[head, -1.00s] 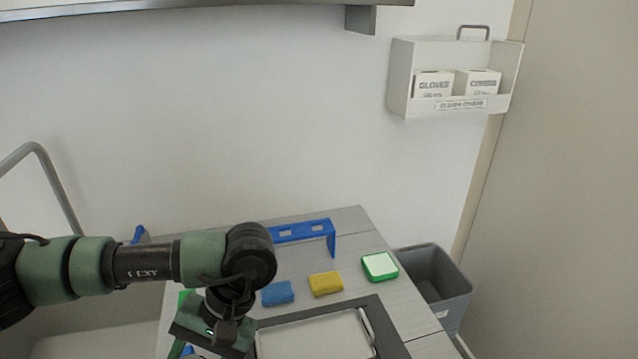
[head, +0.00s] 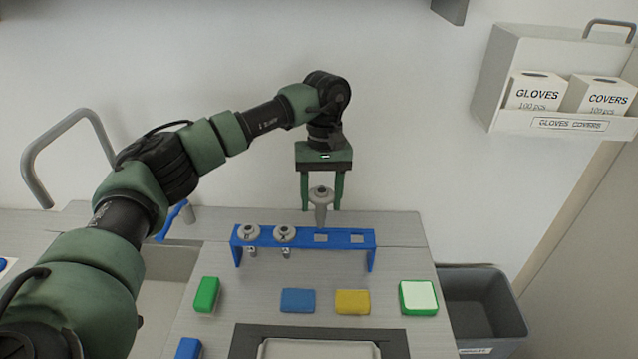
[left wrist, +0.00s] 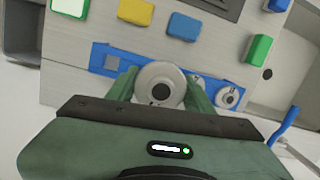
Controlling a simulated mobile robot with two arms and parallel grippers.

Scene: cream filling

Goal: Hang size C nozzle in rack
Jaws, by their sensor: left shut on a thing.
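My left gripper (head: 321,200) is shut on a grey nozzle (head: 321,194), held upright with its tapered tip down. The nozzle is just above and behind the blue rack (head: 305,236), near its third slot from the left. In the left wrist view, the nozzle's round top (left wrist: 160,86) sits between the green fingers and covers part of the rack (left wrist: 107,62). Two other nozzles hang in the rack's left slots, a left one (head: 249,231) and a right one (head: 285,233). The two right slots look empty. I cannot read a size on any nozzle. My right gripper is not in view.
Green (head: 207,294), blue (head: 298,301) and yellow (head: 352,302) blocks and a green-and-white block (head: 418,297) lie in front of the rack. A dark-framed tray (head: 245,345) is nearer. A grey bin (head: 485,300) stands right of the table. A glove box holder (head: 560,85) hangs on the wall.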

